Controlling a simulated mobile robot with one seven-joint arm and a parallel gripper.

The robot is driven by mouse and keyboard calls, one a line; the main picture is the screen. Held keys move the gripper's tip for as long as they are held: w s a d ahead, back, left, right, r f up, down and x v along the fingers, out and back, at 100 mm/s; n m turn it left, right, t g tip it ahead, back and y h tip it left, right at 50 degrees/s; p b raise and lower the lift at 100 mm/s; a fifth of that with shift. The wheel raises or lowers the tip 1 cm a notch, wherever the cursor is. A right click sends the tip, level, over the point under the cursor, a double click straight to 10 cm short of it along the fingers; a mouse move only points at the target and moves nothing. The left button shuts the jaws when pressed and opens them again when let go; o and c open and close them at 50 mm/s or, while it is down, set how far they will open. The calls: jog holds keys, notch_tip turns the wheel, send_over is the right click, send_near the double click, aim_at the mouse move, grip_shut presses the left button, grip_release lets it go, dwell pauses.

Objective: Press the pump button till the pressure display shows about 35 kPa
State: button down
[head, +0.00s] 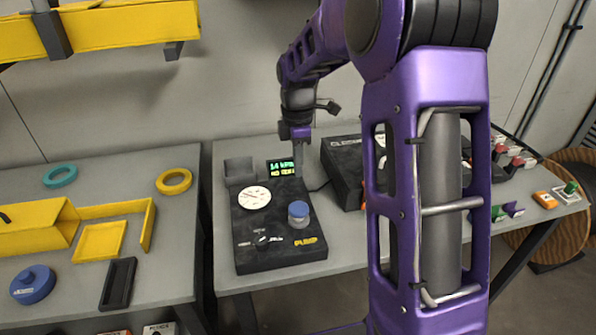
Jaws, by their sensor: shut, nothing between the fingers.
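The black pump unit (262,258) stands on the grey table, with a yellow label at its front right. Its blue round button (299,212) sits on a grey collar at the right side. The small pressure display (281,167) at the back has green digits that look like 14 kPa, above a yellow line too small to read surely. My gripper (299,158) is shut and empty, pointing down beside the right edge of the display. It is behind the blue button in the picture and apart from it.
A black box (343,168) stands to the right, partly hidden by my arm. A left table holds yellow parts, rings and a blue round piece (32,284).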

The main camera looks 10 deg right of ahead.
aim_at(299, 209)
notch_tip(299, 209, down, 12)
jog(key=shift+r+b, duration=0.15)
jog(key=shift+b, duration=0.15)
notch_tip(299, 209, down, 3)
jog(key=shift+b, duration=0.85)
jog(key=shift+r, duration=0.1)
jog(key=shift+s, duration=0.1)
jog(key=shift+r+p, duration=0.45)
jog(key=shift+p, duration=0.1)
notch_tip(299, 209, up, 14)
jog(key=p, duration=0.1)
jog(key=shift+f, duration=0.25)
jog(key=shift+d+f+b, duration=0.1)
jog(key=shift+b, duration=0.5)
